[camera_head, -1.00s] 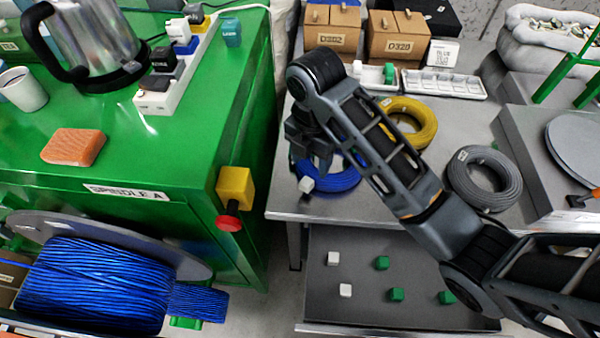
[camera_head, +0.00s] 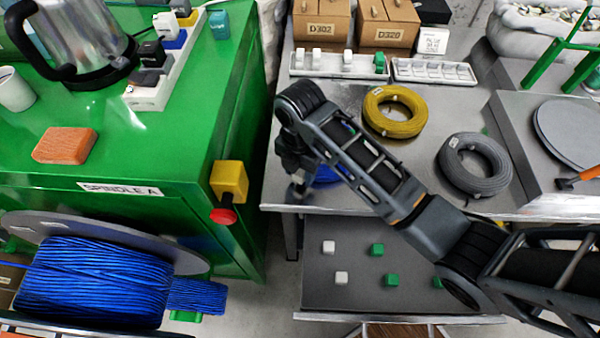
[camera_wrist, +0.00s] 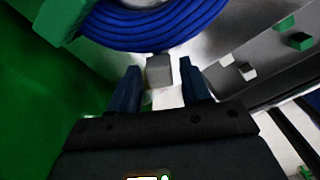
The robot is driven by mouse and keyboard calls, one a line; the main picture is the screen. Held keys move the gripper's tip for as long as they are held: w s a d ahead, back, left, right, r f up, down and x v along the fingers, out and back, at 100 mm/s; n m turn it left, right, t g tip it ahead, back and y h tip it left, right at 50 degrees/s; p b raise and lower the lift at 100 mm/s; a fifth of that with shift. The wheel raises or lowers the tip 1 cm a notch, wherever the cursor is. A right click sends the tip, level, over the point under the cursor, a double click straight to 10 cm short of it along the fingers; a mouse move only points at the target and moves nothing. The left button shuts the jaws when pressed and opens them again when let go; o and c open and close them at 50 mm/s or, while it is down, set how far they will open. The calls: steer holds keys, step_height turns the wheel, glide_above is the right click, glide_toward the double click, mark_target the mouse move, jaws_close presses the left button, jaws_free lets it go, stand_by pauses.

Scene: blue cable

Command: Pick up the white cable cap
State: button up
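A white cable cap (camera_wrist: 158,70) shows grey-white in the wrist view, beside the blue cable coil (camera_wrist: 150,28). The cap lies just beyond the fingertips and roughly centred between them. My gripper (camera_wrist: 161,76) is open, with one finger on each side and a gap between each finger and the cap. In the head view my gripper (camera_head: 298,184) is low over the front left edge of the grey table, at the left side of the blue coil (camera_head: 327,176). My arm hides much of the coil there, and the gripper mostly hides the cap.
More white caps (camera_head: 341,277) and green caps (camera_head: 376,249) sit on the lower shelf (camera_head: 320,298). A yellow coil (camera_head: 395,110) and a grey coil (camera_head: 474,164) lie on the table (camera_head: 440,110). The green cabinet (camera_head: 150,150) stands close to the left.

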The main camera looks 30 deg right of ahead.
jaws_close()
stand_by(0.3)
